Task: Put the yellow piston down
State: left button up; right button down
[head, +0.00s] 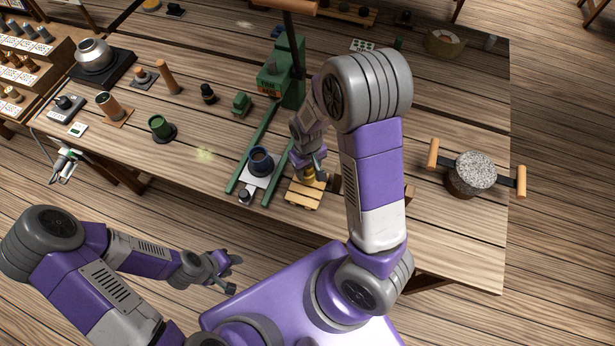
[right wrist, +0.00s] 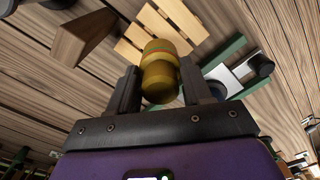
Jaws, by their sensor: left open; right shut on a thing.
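The yellow piston (right wrist: 158,78), a rounded cylinder with thin coloured bands, is held between the fingers of my right gripper (right wrist: 162,92). In the head view the piston (head: 309,175) shows only partly below my right gripper (head: 312,166), over or on a small slatted wooden rack (head: 303,196). The rack also shows in the right wrist view (right wrist: 140,42), beyond the piston's end. I cannot tell whether the piston touches it. My left gripper (head: 230,273) is open and empty, in front of the table edge.
Left of the rack, a dark cup (head: 261,161) stands on a white plate between green rails (head: 252,148) of a green press (head: 287,75). A brown wooden block (right wrist: 85,38) is beside the rack. A stone-topped drum with handles (head: 474,174) stands at the right.

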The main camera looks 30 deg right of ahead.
aim_at(308, 177)
notch_tip(308, 177, down, 5)
jog(key=shift+r+b, duration=0.15)
jog(key=shift+b, duration=0.15)
jog(key=shift+w, duration=0.1)
jog(key=shift+f, duration=0.2)
jog(key=c, duration=0.9)
grip_release()
jog(key=shift+f, duration=0.1)
jog(key=o, duration=0.4)
